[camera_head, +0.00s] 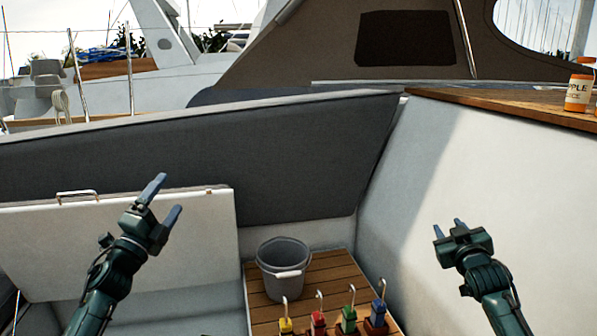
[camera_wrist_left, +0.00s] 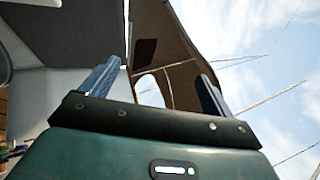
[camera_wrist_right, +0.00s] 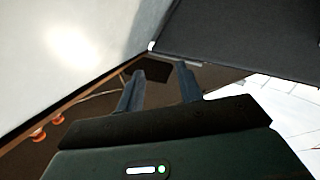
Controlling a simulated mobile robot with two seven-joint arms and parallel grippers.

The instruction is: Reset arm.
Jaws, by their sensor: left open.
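My left gripper (camera_head: 167,198) is raised in front of the white locker lid at the left of the head view, fingers pointing up. It is open and empty; its two spread fingers also show in the left wrist view (camera_wrist_left: 160,85). My right gripper (camera_head: 448,229) is raised in front of the white cockpit side wall at the right. Its two fingers stand apart with nothing between them, as the right wrist view (camera_wrist_right: 160,85) also shows. Neither gripper touches anything that I can see.
A grey bucket (camera_head: 283,266) stands on the slatted wooden floor (camera_head: 330,268). Several coloured hooked items, including a red one (camera_head: 318,322), stand in front of it. The upright white lid (camera_head: 60,245) is at left. An orange-labelled bottle (camera_head: 578,92) stands on the wooden ledge (camera_head: 500,101).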

